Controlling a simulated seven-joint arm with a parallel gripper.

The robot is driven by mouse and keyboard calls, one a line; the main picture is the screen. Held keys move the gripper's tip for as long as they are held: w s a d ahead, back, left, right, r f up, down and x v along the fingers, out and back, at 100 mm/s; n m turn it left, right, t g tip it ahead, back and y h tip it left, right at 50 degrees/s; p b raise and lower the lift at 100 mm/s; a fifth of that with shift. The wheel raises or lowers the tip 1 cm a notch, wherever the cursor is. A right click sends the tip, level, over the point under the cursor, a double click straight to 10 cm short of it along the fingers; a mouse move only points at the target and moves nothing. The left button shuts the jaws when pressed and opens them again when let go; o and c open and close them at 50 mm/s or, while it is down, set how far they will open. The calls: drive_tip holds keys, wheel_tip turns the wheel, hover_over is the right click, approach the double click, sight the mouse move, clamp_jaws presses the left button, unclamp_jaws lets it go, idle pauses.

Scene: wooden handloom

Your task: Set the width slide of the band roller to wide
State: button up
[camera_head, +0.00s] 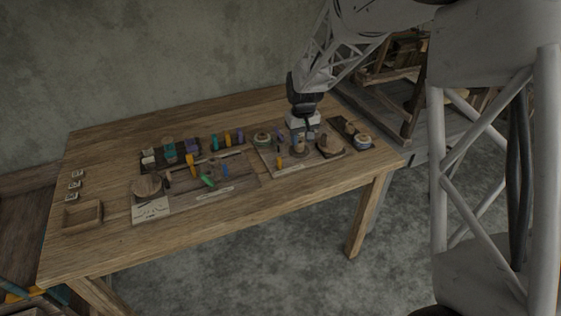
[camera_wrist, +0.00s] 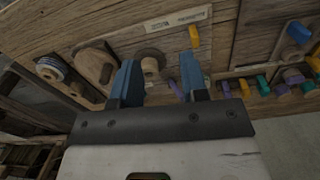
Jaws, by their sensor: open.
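A wooden board (camera_head: 268,165) at the right of the table carries several small fittings. One is a yellow-orange tab (camera_head: 280,162), which also shows in the wrist view (camera_wrist: 194,36) beside a pale label plate (camera_wrist: 178,18); the label's writing is too small to read. I cannot tell for sure which fitting is the width slide. A round wooden spool or roller (camera_wrist: 150,64) on the board lies between my blue fingers in the wrist view. My gripper (camera_head: 303,136) is over the board's back part; its fingers (camera_wrist: 158,76) are apart. I cannot tell whether they touch the spool.
A rounded wooden piece (camera_wrist: 95,64) and a blue-white coil (camera_wrist: 50,69) lie left of the fingers in the wrist view. Several coloured pegs (camera_head: 227,139) stand on the table's middle. An open wooden box (camera_head: 84,215) is at the left. The front table strip is clear.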

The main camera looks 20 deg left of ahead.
drive_tip(key=n, duration=0.1)
hover_over(279, 158)
wheel_tip(279, 158, down, 7)
drive_tip(key=shift+r, duration=0.1)
drive_tip(key=shift+f, duration=3.95)
drive_tip(key=shift+c, duration=0.3)
clamp_jaws()
